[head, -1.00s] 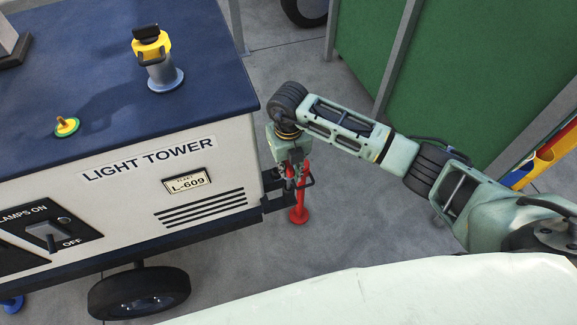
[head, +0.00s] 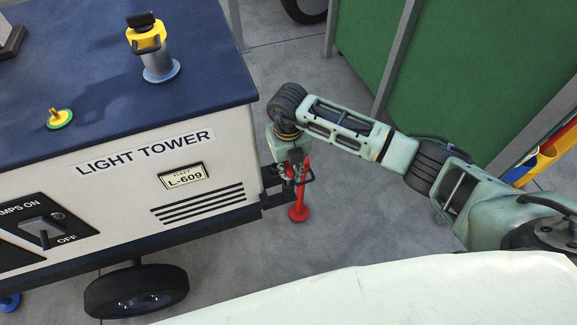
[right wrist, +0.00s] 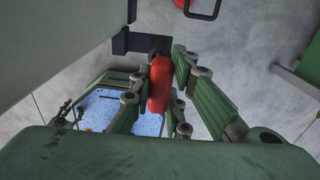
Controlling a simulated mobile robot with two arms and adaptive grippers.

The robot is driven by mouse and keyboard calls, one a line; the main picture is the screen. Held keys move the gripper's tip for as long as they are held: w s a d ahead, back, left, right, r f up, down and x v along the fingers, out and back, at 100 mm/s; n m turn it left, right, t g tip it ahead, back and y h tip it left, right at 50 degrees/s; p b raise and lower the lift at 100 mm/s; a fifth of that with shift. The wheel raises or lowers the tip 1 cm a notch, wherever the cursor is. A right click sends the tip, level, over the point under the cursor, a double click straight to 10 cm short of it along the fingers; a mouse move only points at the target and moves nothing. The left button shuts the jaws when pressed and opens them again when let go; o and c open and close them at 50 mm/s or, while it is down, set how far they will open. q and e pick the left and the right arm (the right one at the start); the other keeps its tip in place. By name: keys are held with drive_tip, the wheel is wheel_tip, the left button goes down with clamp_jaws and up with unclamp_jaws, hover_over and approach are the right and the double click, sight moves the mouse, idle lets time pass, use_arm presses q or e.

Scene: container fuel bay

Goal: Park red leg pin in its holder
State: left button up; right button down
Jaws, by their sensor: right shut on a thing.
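My right gripper (head: 293,172) is beside the right end of the light tower, close to the red leg (head: 299,212) and its dark bracket (head: 277,198). In the right wrist view its fingers (right wrist: 160,98) are shut on a red rounded grip, which I take as the red leg pin (right wrist: 160,82). The dark far end of the pin is next to the black bracket (right wrist: 132,41); I cannot tell whether it sits in a hole. The holder cannot be made out for certain. My left gripper is not in view.
The light tower (head: 105,185) fills the left, with a wheel (head: 137,291) below. A red part and black loop handle (right wrist: 205,9) show at the top of the right wrist view. Green container walls (head: 470,70) stand behind my right arm.

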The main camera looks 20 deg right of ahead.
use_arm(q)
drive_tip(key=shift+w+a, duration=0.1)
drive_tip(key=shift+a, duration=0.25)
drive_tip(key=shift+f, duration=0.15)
use_arm(e)
drive_tip(key=shift+f, duration=0.2)
use_arm(q)
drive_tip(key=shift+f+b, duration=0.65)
drive_tip(key=shift+b, duration=0.15)
use_arm(e)
drive_tip(key=shift+f, duration=0.85)
drive_tip(key=shift+f+b, duration=0.4)
drive_tip(key=shift+f, duration=0.2)
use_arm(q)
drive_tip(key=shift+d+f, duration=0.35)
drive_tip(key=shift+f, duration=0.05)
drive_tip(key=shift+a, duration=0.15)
use_arm(e)
drive_tip(key=c, duration=1.6)
unclamp_jaws()
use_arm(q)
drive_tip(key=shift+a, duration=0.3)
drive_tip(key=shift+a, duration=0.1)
